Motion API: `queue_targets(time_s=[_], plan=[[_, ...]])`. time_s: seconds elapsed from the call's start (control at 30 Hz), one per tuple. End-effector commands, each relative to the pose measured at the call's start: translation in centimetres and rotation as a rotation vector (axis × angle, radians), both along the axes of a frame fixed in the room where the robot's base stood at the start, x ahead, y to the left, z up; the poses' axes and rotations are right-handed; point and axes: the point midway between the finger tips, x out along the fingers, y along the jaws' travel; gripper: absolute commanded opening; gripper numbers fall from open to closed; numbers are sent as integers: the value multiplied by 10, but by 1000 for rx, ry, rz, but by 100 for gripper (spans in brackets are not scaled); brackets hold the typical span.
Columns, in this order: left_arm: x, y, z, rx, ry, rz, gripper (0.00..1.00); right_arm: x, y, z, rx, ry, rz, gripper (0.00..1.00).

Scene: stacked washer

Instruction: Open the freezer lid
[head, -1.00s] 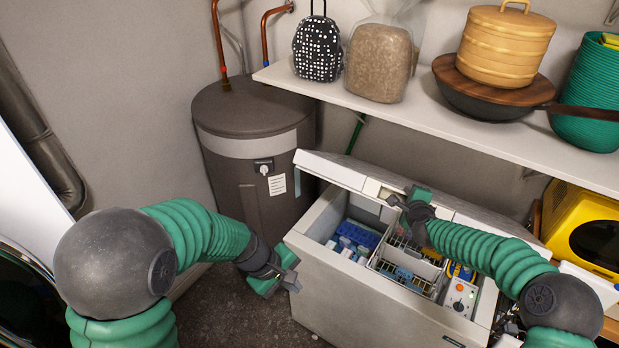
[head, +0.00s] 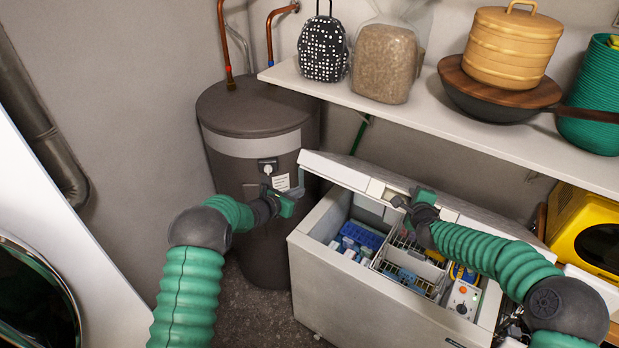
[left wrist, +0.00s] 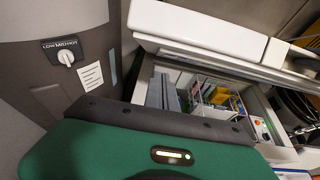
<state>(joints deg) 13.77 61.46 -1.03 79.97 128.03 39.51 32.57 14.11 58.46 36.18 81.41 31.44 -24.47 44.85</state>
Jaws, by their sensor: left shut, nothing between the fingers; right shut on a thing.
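The white chest freezer (head: 350,300) stands at the centre right with its lid (head: 345,172) raised part way. The inside shows, and it is also in the left wrist view (left wrist: 200,20). My right gripper (head: 402,205) is at the lid's front edge, near the middle, and is shut on the lid's edge. My left gripper (head: 296,196) is shut and empty, in front of the dark water heater and just left of the lid's left end. Its fingertips are not clearly seen in the left wrist view.
A water heater (head: 235,185) stands left of the freezer. A shelf (head: 470,130) with a basket, pan and bags runs above and behind the lid. A yellow microwave (head: 585,235) is at the right. A wire basket (head: 412,286) and boxes lie inside the freezer.

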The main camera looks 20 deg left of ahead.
Motion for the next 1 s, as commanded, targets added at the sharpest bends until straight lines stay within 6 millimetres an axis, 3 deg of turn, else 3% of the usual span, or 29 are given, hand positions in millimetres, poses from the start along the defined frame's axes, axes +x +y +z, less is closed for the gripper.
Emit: queue_targets(time_s=[0.23,0.33,1.0], plan=[[45,-17,-21,2,-1,-4,0,0,0,-1,-2,1,2,0],[55,-19,0,3,-3,-4,0,0,0,-1,-2,1,2,0],[73,-26,27,-2,0,-6,0,0,0,-1,-2,1,2,0]])
